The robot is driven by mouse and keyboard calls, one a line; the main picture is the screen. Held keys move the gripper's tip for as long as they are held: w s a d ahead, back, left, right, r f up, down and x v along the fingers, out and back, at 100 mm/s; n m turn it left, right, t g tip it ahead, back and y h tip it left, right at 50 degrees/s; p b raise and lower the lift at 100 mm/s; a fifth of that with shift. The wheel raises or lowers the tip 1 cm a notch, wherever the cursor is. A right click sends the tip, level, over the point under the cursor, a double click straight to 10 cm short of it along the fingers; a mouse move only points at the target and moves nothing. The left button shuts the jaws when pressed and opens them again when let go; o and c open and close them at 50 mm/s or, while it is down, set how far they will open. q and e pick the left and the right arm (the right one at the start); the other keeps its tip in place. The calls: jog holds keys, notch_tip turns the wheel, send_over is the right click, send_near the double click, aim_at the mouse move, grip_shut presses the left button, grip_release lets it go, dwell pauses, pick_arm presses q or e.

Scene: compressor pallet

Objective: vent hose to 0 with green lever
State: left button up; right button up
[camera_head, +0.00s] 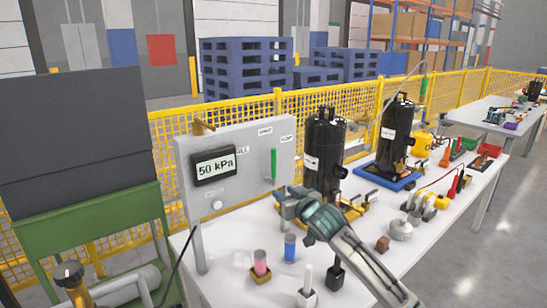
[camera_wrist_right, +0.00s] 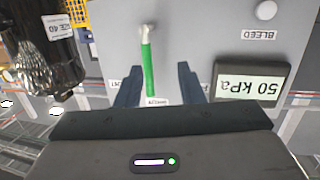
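The grey panel (camera_head: 240,165) stands upright on the white table, and its display (camera_head: 214,168) reads 50 kPa. The display also shows upside down in the right wrist view (camera_wrist_right: 250,84). The green lever (camera_head: 273,163) is on the panel's right part and points up from its pivot. In the right wrist view the lever (camera_wrist_right: 148,68) hangs inverted, its free end in line with the gap between my fingers. My right gripper (camera_head: 284,201) is open and empty, in front of the panel below the lever. The fingers (camera_wrist_right: 158,84) show no contact with it. My left gripper is not in view.
Black compressors (camera_head: 325,150) stand right of the panel; one (camera_wrist_right: 40,45) is close beside the gripper in the wrist view. A small knob (camera_head: 217,204) sits low on the panel. Pink (camera_head: 260,262) and blue (camera_head: 290,247) items stand in front. A yellow fence (camera_head: 180,125) runs behind.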

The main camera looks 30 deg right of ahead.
jog(key=t, duration=0.1)
send_near(275, 157)
jog(key=w+p, duration=0.1)
jog(key=w, duration=0.2)
jog(key=w+p, duration=0.1)
jog(key=w, duration=0.2)
jog(key=w+d, duration=0.1)
jog(key=w, duration=0.2)
jog(key=shift+w+p, duration=0.1)
jog(key=shift+p, duration=0.3)
jog(key=shift+w+f, duration=0.2)
jog(key=shift+w, duration=0.55)
grip_shut()
